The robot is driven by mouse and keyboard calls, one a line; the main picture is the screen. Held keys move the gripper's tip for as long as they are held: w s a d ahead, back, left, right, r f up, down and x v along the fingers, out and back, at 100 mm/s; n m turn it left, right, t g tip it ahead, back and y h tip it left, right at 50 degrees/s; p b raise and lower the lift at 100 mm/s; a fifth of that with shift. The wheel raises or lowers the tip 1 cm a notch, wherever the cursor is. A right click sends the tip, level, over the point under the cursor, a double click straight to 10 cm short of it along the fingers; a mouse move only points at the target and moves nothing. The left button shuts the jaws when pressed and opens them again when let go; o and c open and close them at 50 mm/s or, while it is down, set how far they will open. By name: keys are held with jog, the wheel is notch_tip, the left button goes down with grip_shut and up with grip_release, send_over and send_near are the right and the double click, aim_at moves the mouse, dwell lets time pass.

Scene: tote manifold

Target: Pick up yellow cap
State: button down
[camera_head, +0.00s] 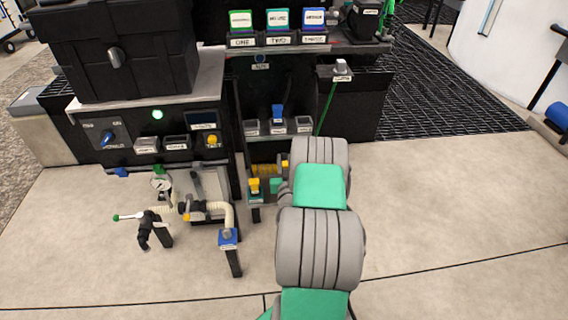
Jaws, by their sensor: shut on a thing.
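The yellow cap (254,184) is small and sits low at the centre of the head view, at the top of a short dark post (256,213). I cannot tell whether it rests on the post or is clear of it. My gripper (264,187) is small in the view and partly hidden by my own arm, which reaches in from the bottom. It is at the right side of the cap and shut on it. The exact finger contact is too small to see.
A hose with a blue-capped post (228,237), a gauge (160,184) and a green-tipped lever (130,216) stand left of the gripper. A yellow ribbed part (268,169) is just behind. The black cabinet (150,140) bounds the back left.

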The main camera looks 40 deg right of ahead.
aim_at(286, 165)
jog(key=s+r, duration=0.1)
jog(key=s+a+r, duration=0.1)
jog(key=r, duration=0.1)
jog(key=s+a+r, duration=0.1)
jog(key=r, duration=0.1)
jog(key=shift+s+a+p, duration=0.2)
jog(key=shift+p, duration=0.15)
jog(key=s+a+r, duration=0.3)
jog(key=s+a, duration=0.2)
jog(key=s, duration=0.2)
jog(key=shift+r+b, duration=0.2)
jog(key=shift+b, duration=0.25)
jog(key=shift+w, duration=0.1)
